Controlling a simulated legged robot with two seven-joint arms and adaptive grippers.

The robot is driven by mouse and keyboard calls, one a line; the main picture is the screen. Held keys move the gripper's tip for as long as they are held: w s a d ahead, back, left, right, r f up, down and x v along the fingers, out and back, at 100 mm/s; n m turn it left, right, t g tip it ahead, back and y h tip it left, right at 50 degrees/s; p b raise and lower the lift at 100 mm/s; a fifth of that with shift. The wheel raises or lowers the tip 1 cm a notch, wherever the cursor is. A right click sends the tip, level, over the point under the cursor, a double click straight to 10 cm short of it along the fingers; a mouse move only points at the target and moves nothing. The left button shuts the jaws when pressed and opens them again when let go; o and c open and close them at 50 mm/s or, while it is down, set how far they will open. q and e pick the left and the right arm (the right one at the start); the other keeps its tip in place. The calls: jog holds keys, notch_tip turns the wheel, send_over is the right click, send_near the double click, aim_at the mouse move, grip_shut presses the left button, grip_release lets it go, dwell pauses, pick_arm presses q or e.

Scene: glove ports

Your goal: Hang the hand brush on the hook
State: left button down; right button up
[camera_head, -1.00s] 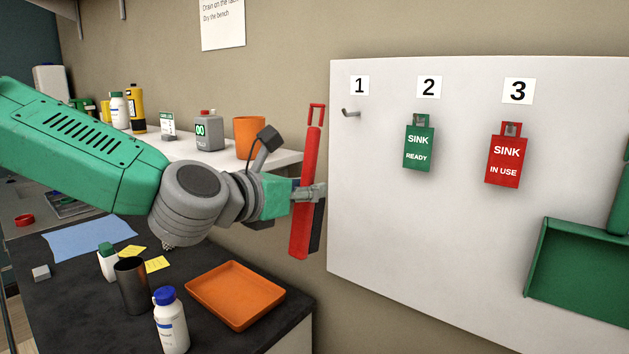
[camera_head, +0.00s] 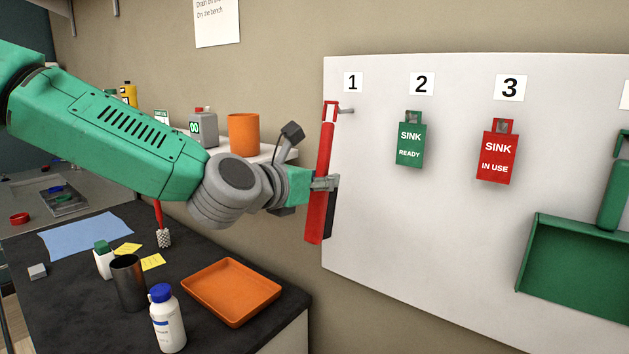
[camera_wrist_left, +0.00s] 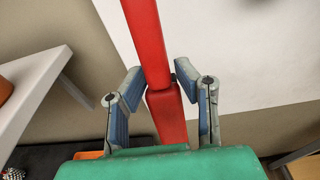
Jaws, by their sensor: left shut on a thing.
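The red hand brush (camera_head: 325,150) is upright in the head view, its loop at the top and dark bristles low on its right side. My left gripper (camera_head: 326,184) is shut on it around the middle. The hook (camera_head: 347,110) under label 1 sticks out from the white board. The brush's loop is at the hook's height, at the hook's left end; I cannot tell whether the hook passes through it. In the left wrist view the brush (camera_wrist_left: 148,45) runs between the fingers (camera_wrist_left: 160,95). My right gripper is not in view.
The white board (camera_head: 440,230) also carries a green sign (camera_head: 411,145), a red sign (camera_head: 497,158) and a green dustpan (camera_head: 575,265). Below left, the dark bench holds an orange tray (camera_head: 232,292), a white bottle (camera_head: 166,320) and a dark cup (camera_head: 128,285). A shelf stands behind my arm.

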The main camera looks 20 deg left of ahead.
pick_arm(q)
jog(key=shift+w+d, duration=0.35)
jog(key=shift+w, duration=0.15)
jog(key=shift+x, duration=1)
jog(key=shift+w+d+f+b, duration=0.25)
jog(key=shift+w+f+b, duration=0.2)
jog(key=shift+w, duration=0.2)
jog(key=shift+f, duration=0.1)
jog(key=c, duration=1.1)
grip_release()
jog(key=shift+c, duration=0.2)
